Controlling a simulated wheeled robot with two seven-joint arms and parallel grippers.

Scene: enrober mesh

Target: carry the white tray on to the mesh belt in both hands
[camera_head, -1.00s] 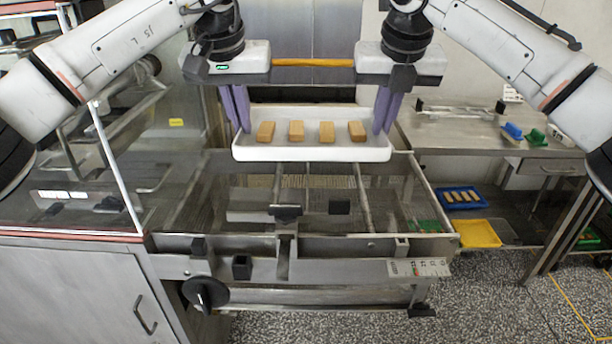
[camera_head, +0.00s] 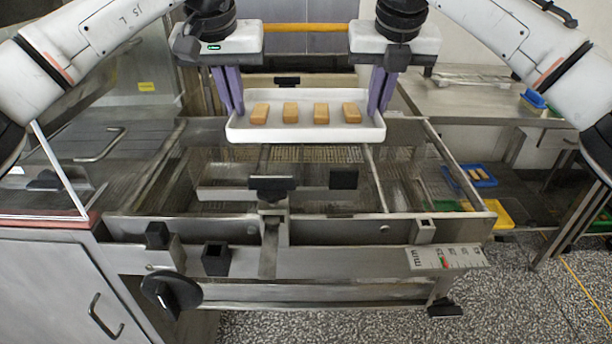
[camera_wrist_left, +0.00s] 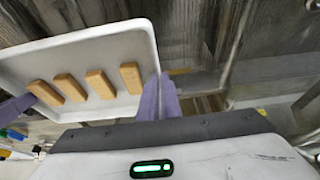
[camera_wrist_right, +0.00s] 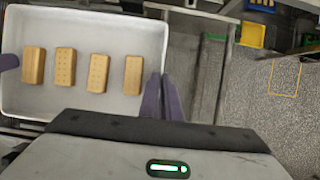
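The white tray (camera_head: 305,133) is held level between my two grippers, with several tan biscuits (camera_head: 321,113) in a row on it. My left gripper (camera_head: 232,100) has its purple fingers shut on the tray's left end wall. My right gripper (camera_head: 381,98) is shut on its right end wall. In the left wrist view the tray (camera_wrist_left: 110,45) shows beside the purple fingers (camera_wrist_left: 160,98); in the right wrist view it also shows (camera_wrist_right: 100,20). The mesh belt (camera_head: 310,154) lies in the steel machine frame, below and nearer than the tray. The tray appears above it, apart.
The frame has a front rail (camera_head: 340,228), brackets and a black hand wheel (camera_head: 170,291). A glass-sided cabinet (camera_head: 60,180) stands left. A steel table (camera_head: 480,100) stands right, with a blue tray (camera_head: 480,176) and a yellow tray (camera_head: 497,214) lower down.

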